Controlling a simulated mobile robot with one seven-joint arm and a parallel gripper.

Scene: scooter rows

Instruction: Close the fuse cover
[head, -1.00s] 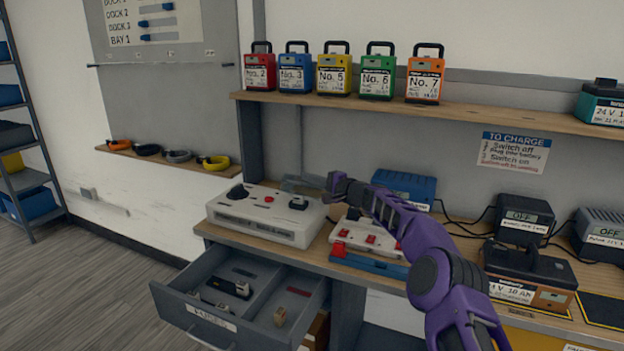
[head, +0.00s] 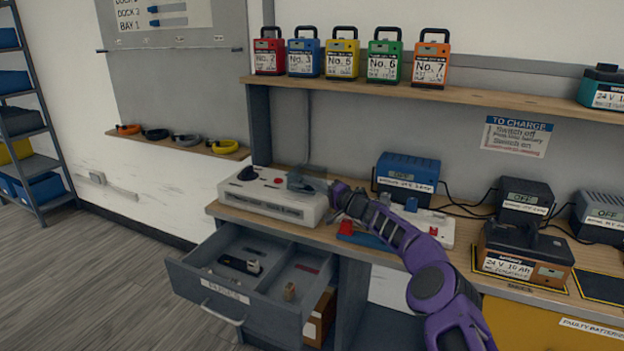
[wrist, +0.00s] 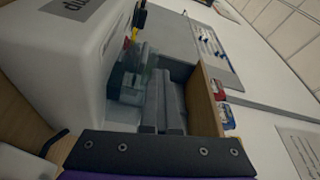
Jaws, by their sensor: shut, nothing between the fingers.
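The white box (head: 262,200) stands on the left of the bench, with a black knob and small red parts on top. A translucent grey-blue fuse cover (head: 301,183) is over the right part of its top, where it hides the dark fuse spot. I cannot tell whether it lies fully flat. My gripper (head: 334,190) is shut and empty at the cover's right side. In the wrist view the shut fingers (wrist: 163,102) are close beside the translucent cover (wrist: 130,80); contact is unclear.
An open drawer (head: 235,285) with fuses juts out below the box. A white panel with a blue part (head: 430,225) is partly behind my arm. A blue charger (head: 407,175) stands behind it. The shelf (head: 480,98) above holds several numbered batteries.

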